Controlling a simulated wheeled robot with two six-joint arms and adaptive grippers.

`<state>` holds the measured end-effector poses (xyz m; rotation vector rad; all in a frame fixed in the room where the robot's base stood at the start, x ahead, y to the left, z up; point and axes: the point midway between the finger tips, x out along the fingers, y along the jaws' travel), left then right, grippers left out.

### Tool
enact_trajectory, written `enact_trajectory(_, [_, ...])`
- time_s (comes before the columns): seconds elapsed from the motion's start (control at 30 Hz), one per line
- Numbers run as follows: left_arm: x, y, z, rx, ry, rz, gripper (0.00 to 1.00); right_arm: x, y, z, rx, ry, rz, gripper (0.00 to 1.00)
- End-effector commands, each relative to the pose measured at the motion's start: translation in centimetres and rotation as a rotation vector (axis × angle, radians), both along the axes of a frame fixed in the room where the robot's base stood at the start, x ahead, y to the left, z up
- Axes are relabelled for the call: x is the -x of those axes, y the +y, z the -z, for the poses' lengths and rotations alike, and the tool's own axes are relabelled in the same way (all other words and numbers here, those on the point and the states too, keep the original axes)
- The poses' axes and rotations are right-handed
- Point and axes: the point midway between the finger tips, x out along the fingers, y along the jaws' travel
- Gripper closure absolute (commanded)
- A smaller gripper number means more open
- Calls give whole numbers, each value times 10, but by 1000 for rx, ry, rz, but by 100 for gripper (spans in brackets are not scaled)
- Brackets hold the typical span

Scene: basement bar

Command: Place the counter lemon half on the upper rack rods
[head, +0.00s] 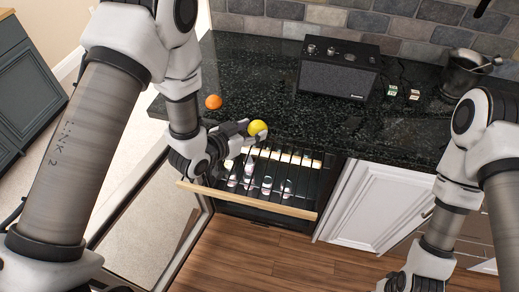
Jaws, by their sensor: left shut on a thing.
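The yellow lemon half (258,127) is at the fingertips of my left gripper (247,133), at the counter's front edge above the open cooler. My left gripper is shut on it. The fingers hide part of the lemon, and I cannot tell which way its cut face points. The upper rack (268,178) has thin dark rods and a pale wooden front bar (250,201). It sits below and in front of the lemon. My right arm comes down at the right, and its gripper fingers do not show.
An orange (213,102) sits on the black counter (245,70), left of the lemon. A black speaker (338,75) and a metal pot (465,72) stand farther back. Bottles (267,185) show under the rods. The glass cooler door (150,235) stands open at left.

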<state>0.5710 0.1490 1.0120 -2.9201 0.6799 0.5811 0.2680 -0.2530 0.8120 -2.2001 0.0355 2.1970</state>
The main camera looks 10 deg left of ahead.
Motion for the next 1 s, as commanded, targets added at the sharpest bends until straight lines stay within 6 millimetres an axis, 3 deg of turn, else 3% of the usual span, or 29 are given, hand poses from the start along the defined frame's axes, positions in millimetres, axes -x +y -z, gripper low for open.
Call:
enact_trajectory(0.27, [68, -10, 62, 0, 11, -7, 81, 0, 0, 7, 0, 1, 0, 60])
enact_trajectory(0.5, [150, -24, 139, 1, 9, 20, 81, 0, 0, 12, 0, 1, 0, 60])
enact_trajectory(0.6, [170, -28, 157, 1, 4, 32, 81, 0, 0, 13, 0, 1, 0, 60])
enact_trajectory(0.77, [174, -28, 171, 1, -4, 35, 82, 0, 0, 30, 0, 0, 0, 60])
enact_trajectory(1.0, [152, -21, 181, 0, -8, 35, 82, 1, 0, 98, 0, 1, 0, 60])
